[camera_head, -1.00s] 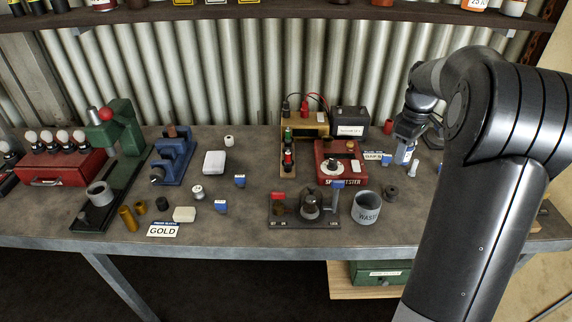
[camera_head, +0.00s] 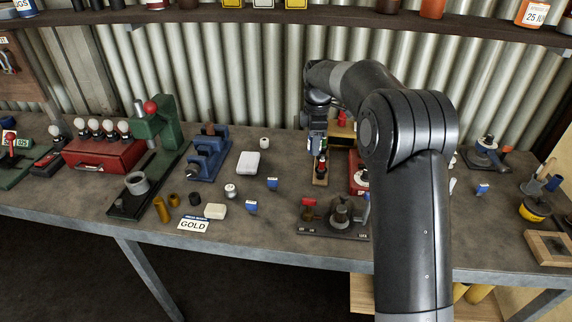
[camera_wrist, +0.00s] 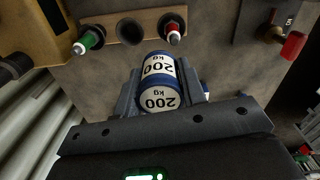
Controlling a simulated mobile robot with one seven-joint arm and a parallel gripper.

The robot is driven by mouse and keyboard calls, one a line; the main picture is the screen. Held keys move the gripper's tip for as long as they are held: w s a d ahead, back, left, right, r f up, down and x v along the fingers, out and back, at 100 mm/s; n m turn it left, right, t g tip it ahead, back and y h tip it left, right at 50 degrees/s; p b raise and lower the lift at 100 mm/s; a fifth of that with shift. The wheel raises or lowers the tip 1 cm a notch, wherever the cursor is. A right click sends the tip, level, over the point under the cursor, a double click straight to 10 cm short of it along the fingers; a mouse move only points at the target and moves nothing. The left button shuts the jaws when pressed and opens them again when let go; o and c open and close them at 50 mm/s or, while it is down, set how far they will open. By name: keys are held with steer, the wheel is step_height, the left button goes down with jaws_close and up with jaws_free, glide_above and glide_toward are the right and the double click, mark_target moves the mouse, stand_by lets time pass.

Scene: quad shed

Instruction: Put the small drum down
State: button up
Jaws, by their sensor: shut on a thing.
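The small drum (camera_wrist: 158,82) is a blue cylinder with white bands marked "200 kg". In the wrist view it sits between the two fingers of my gripper (camera_wrist: 160,88), which is shut on it. In the head view my gripper (camera_head: 318,138) points down over the back middle of the workbench, close to the board with green and red terminals.
The terminal board (camera_head: 320,179) stands near my gripper. The red tester (camera_head: 356,185) is partly hidden by my arm. A white box (camera_head: 248,163), a blue device (camera_head: 207,155) and a green press (camera_head: 160,135) are to the left. Bare bench shows between white box and board.

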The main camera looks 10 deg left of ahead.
glide_above(286, 169)
step_height(286, 169, down, 5)
steer(key=shift+f, duration=2.2)
steer(key=shift+f, duration=0.1)
steer(key=o, duration=1)
step_height(286, 169, up, 12)
steer(key=shift+r, duration=0.15)
